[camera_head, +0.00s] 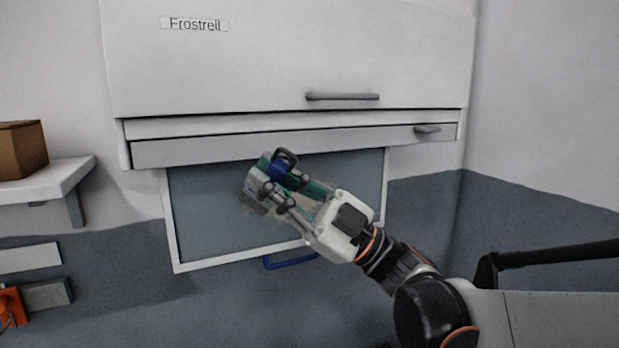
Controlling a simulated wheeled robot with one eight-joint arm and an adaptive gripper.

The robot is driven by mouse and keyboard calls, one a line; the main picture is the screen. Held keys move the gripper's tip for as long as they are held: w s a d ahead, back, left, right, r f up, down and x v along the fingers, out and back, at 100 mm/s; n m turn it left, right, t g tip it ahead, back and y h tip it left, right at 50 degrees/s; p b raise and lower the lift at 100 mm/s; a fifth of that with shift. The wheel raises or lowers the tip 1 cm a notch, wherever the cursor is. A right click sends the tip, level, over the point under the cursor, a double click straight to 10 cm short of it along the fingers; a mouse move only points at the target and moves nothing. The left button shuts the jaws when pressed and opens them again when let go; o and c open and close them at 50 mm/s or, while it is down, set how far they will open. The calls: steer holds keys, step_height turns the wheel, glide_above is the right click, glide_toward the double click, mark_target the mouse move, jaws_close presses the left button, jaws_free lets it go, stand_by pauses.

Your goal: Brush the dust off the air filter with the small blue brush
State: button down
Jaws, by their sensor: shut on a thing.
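The air filter appears to be the grey panel in a white frame (205,205) below the white cabinet. A blue handle (290,261) sits at its lower edge. My gripper (266,182) is in front of the panel's middle, shut on a small blue brush (279,170). Only part of the brush shows between the fingers; its bristles cannot be made out. A faint beige patch, perhaps dust (262,214), shows on the panel just below the fingers. I cannot tell whether the brush touches the panel.
The white cabinet (270,60) marked "Frostreil" has a grey handle (342,97) and overhangs the panel. A shelf (50,184) with a brown box (20,150) is at left. An orange object (10,307) is at lower left. The wall right of the panel is clear.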

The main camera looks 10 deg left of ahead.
steer(key=shift+f, duration=0.45)
steer(key=shift+w+r, duration=0.1)
steer(key=shift+w+d+b, duration=0.2)
steer(key=shift+w+d, duration=0.2)
steer(key=shift+d, duration=0.3)
steer(key=shift+w+d+b, duration=0.15)
steer(key=shift+w+d, duration=0.25)
steer(key=shift+d, duration=0.25)
steer(key=shift+w+d, duration=0.9)
steer(key=shift+d, duration=0.3)
steer(key=shift+w+d+b, duration=0.25)
steer(key=shift+w+d, duration=0.25)
steer(key=shift+d, duration=0.25)
steer(key=shift+w+d+b, duration=0.2)
steer(key=shift+w+d, duration=0.25)
steer(key=shift+d, duration=0.25)
